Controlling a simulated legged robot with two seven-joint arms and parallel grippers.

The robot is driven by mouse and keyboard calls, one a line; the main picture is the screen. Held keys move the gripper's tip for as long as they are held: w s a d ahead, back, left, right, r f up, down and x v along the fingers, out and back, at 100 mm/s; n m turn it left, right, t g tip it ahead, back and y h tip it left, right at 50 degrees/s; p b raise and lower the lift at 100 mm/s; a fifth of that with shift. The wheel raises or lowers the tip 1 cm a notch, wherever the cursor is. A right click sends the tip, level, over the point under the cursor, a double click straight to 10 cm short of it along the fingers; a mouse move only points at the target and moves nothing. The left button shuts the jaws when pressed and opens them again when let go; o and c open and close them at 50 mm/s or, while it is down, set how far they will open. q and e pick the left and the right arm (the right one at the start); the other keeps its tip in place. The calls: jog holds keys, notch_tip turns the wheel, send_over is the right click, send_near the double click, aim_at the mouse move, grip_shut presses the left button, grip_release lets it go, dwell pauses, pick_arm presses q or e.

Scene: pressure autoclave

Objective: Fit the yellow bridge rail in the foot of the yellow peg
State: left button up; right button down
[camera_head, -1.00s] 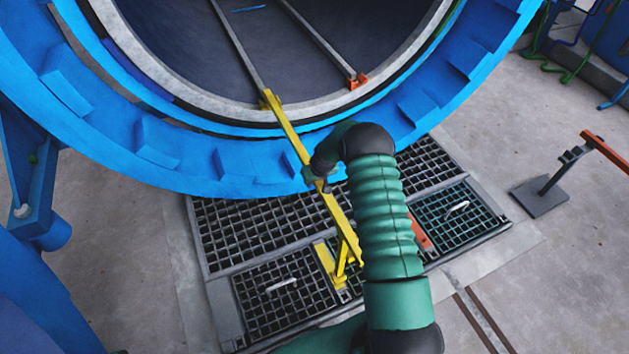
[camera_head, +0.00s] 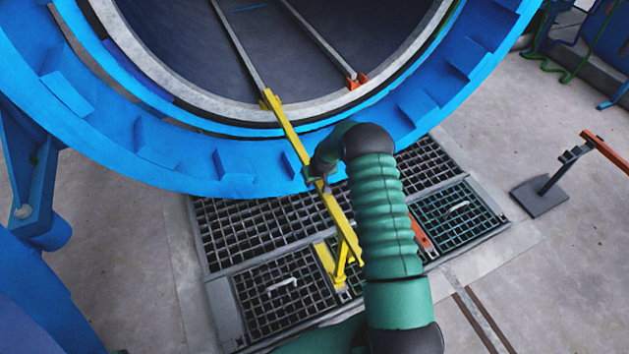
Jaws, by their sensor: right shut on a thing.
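The yellow bridge rail (camera_head: 289,132) slants from the lip of the round blue vessel down over the floor grate. Its far end is at a yellow block at the end of the left inner rail. Its near end is over the yellow peg (camera_head: 341,272), which stands on the grate; whether the rail is seated there I cannot tell. My right gripper (camera_head: 320,182) is shut on the rail at about its middle, partly hidden by my green arm. My left gripper is not in view.
The blue vessel ring (camera_head: 230,165) fills the top. Inside, a second rail ends at an orange block (camera_head: 356,80). An orange bar on a grey stand (camera_head: 541,196) is at the right. An orange piece (camera_head: 419,232) shows beside my arm.

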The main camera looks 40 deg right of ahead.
jog(key=shift+f+b, duration=0.7)
jog(key=shift+f, duration=0.3)
dwell(0.7)
jog(key=shift+r, duration=0.1)
jog(key=shift+r+p, duration=1.1)
jog(key=shift+r, duration=0.25)
jog(key=shift+f, duration=0.2)
jog(key=shift+f, duration=0.2)
dwell(1.6)
jog(key=shift+f+b, duration=0.8)
jog(key=shift+f, duration=0.3)
dwell(0.3)
jog(key=shift+r, duration=0.2)
dwell(0.3)
